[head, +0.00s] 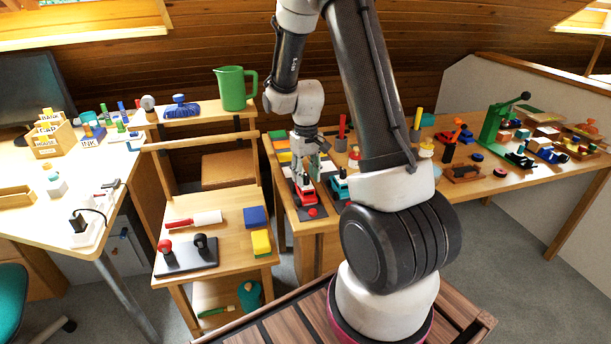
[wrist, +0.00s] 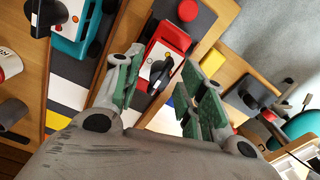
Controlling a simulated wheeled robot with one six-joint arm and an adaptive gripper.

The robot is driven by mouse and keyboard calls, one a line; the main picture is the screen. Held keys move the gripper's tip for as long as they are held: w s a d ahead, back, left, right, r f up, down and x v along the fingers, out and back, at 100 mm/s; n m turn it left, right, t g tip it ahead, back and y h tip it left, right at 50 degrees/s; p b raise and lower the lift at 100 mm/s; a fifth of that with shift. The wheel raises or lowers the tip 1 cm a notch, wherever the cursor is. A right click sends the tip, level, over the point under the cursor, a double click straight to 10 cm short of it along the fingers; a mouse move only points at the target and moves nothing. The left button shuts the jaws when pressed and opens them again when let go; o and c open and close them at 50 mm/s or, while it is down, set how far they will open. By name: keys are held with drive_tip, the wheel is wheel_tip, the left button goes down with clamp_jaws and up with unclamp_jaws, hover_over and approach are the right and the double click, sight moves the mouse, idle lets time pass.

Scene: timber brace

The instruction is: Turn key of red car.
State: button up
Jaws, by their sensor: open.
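The red car (head: 305,195) sits on a dark strip on the wooden table, below my gripper (head: 311,162). In the wrist view the red car (wrist: 160,50) lies between and beyond the fingers of my gripper (wrist: 172,62). A black key (wrist: 163,77) stands on the car's white top, between the two green-padded fingers and seemingly apart from both. My gripper is open and empty. The key is too small to make out in the head view.
A teal car (head: 339,185) stands right of the red car; it also shows in the wrist view (wrist: 73,38) with a black part on it. A red button (wrist: 187,10) lies on the red car's strip. A green pitcher (head: 231,88) stands on a shelf at the left.

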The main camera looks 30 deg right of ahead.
drive_tip(key=shift+f, duration=0.25)
drive_tip(key=shift+c, duration=0.4)
clamp_jaws()
